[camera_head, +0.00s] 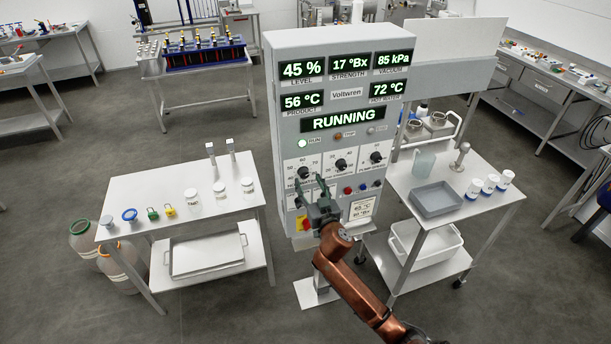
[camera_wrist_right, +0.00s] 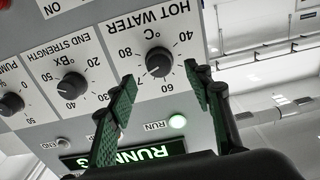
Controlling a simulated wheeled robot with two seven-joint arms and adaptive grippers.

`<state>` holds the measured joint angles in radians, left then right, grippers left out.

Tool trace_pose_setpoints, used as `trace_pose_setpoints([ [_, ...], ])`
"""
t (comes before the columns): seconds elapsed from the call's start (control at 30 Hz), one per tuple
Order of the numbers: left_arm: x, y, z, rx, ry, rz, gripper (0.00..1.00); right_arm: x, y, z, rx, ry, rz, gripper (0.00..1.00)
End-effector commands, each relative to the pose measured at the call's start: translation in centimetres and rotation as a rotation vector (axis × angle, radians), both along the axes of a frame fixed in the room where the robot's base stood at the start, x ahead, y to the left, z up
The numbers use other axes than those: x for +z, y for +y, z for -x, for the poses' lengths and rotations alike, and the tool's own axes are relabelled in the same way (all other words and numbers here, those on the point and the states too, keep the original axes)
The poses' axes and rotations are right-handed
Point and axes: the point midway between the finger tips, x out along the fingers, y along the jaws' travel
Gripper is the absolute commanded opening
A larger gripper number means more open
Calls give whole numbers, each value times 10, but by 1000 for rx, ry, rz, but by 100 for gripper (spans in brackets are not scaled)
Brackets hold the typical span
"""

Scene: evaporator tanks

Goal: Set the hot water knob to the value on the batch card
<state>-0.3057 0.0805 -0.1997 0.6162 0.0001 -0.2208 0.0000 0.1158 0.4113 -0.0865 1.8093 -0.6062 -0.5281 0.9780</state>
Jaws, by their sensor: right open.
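The hot water knob (camera_wrist_right: 158,62) is black and round, on a white dial plate marked 40, 60 and 80. Its pale mark seems to lie between 60 and 80. In the head view the knob (camera_head: 303,172) is at the panel's left. My right gripper (camera_head: 310,184) is open in front of the panel, just below that knob. In the right wrist view its fingers (camera_wrist_right: 160,75) stand apart on either side of the knob, holding nothing. The batch card (camera_head: 361,208) is low on the panel; its top line seems to read 65 °C. My left gripper is out of view.
The cabinet screen (camera_head: 343,121) says RUNNING, and the hot water display (camera_head: 386,89) shows 72 °C. End strength (camera_wrist_right: 72,86) and pump (camera_wrist_right: 11,104) knobs sit beside. A red-and-yellow switch (camera_head: 303,224) is below. Tables with jars and a grey tray (camera_head: 437,199) flank the cabinet.

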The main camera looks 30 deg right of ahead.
Motion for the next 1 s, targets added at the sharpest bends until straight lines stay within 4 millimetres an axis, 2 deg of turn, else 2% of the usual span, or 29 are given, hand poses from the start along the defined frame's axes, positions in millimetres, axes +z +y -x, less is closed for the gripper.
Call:
trace_pose_setpoints([
  [0.1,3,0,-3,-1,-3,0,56,1,-5,-19,0,1,1,47],
  [0.3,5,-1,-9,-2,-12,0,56,0,-9,-38,0,1,1,47],
  [0.63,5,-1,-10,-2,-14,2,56,-1,-10,-41,1,2,1,47],
  [1.0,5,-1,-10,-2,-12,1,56,-1,-9,-41,1,2,0,21],
])
